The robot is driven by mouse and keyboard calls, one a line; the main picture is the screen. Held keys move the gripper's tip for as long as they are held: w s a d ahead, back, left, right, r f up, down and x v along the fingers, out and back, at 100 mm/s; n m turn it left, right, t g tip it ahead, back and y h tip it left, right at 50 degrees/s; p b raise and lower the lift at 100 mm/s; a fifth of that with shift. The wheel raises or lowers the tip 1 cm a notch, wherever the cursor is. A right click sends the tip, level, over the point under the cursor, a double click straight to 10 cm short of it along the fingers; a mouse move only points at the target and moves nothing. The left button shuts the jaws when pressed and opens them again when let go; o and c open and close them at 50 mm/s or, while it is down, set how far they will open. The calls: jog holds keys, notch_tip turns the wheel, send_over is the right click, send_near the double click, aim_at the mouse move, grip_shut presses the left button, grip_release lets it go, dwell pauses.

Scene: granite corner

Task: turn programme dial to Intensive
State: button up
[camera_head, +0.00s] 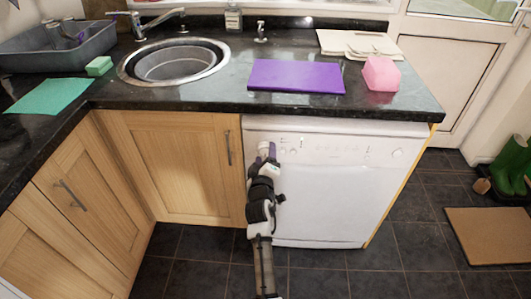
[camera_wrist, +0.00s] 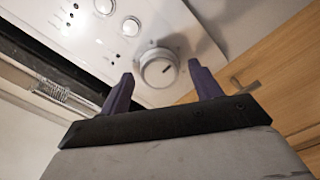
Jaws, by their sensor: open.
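The white dishwasher (camera_head: 330,195) stands under the right part of the counter, its control panel along the top. The programme dial (camera_wrist: 158,68) is a round white knob with a dark pointer line, seen in the wrist view just beyond my fingertips. My gripper (camera_wrist: 161,84) is open, one purple finger on each side of the dial's lower edge in the picture; I cannot tell whether they touch it. In the head view my gripper (camera_head: 266,150) is at the panel's left end and mostly hides the dial. The programme labels are too small to read.
Panel buttons (camera_wrist: 130,26) lie beside the dial. The granite worktop (camera_head: 215,100) overhangs the panel closely. A wooden cupboard door (camera_head: 175,155) with a handle is at the left. The tiled floor (camera_head: 330,285) in front is clear; green boots (camera_head: 512,165) and a doormat (camera_head: 490,235) lie right.

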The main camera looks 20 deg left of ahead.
jog(key=shift+s, duration=0.1)
jog(key=c, duration=1)
jog(key=shift+m+b, duration=0.4)
jog(key=shift+b, duration=0.1)
jog(key=shift+f+m+b, duration=0.15)
jog(key=shift+m+b, duration=0.85)
jog(key=m+b, duration=0.2)
jog(key=shift+m, duration=0.4)
jog(key=m+b, duration=0.3)
jog(key=m, duration=0.1)
jog(key=shift+r+m+b, duration=0.2)
jog(key=shift+m+b, duration=0.7)
jog(key=shift+m, duration=0.2)
